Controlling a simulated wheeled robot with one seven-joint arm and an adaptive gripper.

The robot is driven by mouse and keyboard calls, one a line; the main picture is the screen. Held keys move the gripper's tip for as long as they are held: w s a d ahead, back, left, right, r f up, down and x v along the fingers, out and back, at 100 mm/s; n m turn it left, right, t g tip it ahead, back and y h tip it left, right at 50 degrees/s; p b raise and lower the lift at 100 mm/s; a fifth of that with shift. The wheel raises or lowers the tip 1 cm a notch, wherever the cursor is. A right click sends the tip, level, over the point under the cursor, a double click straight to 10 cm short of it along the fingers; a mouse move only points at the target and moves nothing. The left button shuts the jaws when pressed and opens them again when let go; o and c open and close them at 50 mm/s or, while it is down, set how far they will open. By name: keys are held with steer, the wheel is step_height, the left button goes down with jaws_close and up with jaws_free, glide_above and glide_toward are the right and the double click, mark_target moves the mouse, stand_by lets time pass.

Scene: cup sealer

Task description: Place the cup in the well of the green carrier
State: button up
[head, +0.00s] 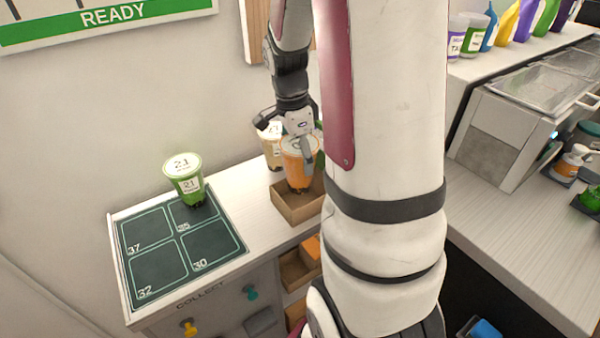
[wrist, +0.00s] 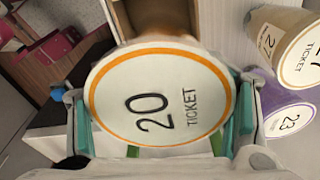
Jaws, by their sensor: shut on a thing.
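An orange cup (head: 297,170) with a white lid is held in my gripper (head: 299,140), above or just inside a brown open box on the counter. In the wrist view its lid (wrist: 158,98) reads "20 TICKET", with the teal-padded fingers (wrist: 160,115) on both sides of it. I cannot tell whether the cup touches the box. No green carrier can be made out for certain. A small green patch (head: 320,158) shows behind the orange cup, mostly hidden by my arm.
The brown box (head: 290,208) sits on the white counter. A tan cup (head: 270,150) stands behind the gripper; a purple cup (wrist: 288,119) marked 23 shows in the wrist view. A green cup (head: 186,180) marked 21 stands on the dark numbered tray (head: 160,272). Counter between tray and box is clear.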

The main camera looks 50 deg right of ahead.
mark_target(301, 176)
steer(key=shift+f, duration=3.05)
steer(key=shift+f, duration=0.1)
steer(key=o, duration=1.9)
steer(key=shift+f, duration=0.1)
steer(key=shift+o, duration=0.2)
